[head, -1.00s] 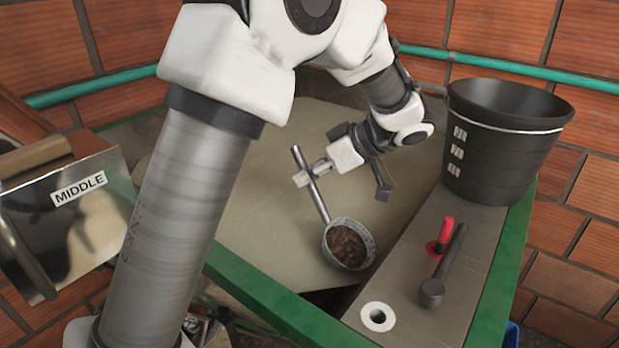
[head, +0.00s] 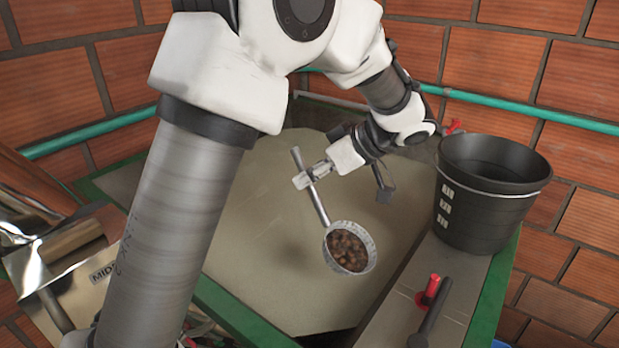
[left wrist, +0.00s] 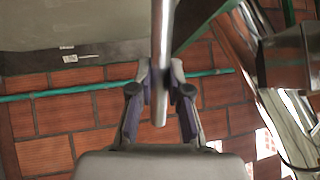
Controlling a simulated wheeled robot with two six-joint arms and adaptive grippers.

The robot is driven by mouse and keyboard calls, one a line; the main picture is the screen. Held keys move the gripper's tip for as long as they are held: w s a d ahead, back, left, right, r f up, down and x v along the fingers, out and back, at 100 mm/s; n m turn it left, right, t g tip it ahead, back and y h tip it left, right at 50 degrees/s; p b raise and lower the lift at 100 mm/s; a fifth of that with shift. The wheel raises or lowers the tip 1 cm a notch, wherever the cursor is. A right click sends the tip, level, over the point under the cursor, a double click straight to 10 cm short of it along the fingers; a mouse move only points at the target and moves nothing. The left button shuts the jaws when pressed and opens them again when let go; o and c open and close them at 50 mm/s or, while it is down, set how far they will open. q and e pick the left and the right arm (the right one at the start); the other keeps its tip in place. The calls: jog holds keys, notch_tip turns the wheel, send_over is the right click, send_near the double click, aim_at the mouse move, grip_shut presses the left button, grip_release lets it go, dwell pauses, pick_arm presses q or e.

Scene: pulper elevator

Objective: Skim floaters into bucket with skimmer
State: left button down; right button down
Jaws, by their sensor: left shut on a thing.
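The skimmer (head: 350,247) is a round metal strainer bowl on a straight metal handle, and its bowl holds several brown floaters (head: 347,250). My left gripper (head: 305,178) is shut on the skimmer's handle, which also shows between the fingers in the left wrist view (left wrist: 162,60). The bowl appears over the beige surface of the tank (head: 275,285); its exact height is unclear. The bucket (head: 490,200) is black with a wire handle and pale marks. It stands on the ledge to the right of the skimmer. My right gripper is not in view.
A red lever (head: 430,290) and a dark handle (head: 425,330) stand on the ledge in front of the bucket. A green frame edges the tank. A shiny metal box (head: 80,290) with a label is at the left. Brick walls and a teal pipe (head: 520,115) lie behind.

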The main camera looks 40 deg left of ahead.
aim_at(295, 145)
pick_arm(q)
notch_tip(295, 145, up, 10)
jog(key=p, duration=0.5)
jog(key=shift+f+p, duration=0.15)
jog(key=shift+p, duration=0.15)
jog(key=shift+a+f, duration=0.15)
jog(key=shift+f, duration=0.2)
jog(key=a+f+h, duration=0.1)
jog(key=f+h, duration=0.1)
jog(key=a+f+t+h+b, duration=0.1)
jog(key=f, duration=0.1)
jog(key=s+a+f+h+b, duration=0.1)
jog(key=a+h, duration=0.1)
jog(key=shift+f+h, duration=0.3)
jog(key=shift+f, duration=0.1)
jog(key=shift+w+d+r, duration=0.1)
jog(key=shift+d+r, duration=0.05)
jog(key=shift+d, duration=0.2)
jog(key=shift+a, duration=0.15)
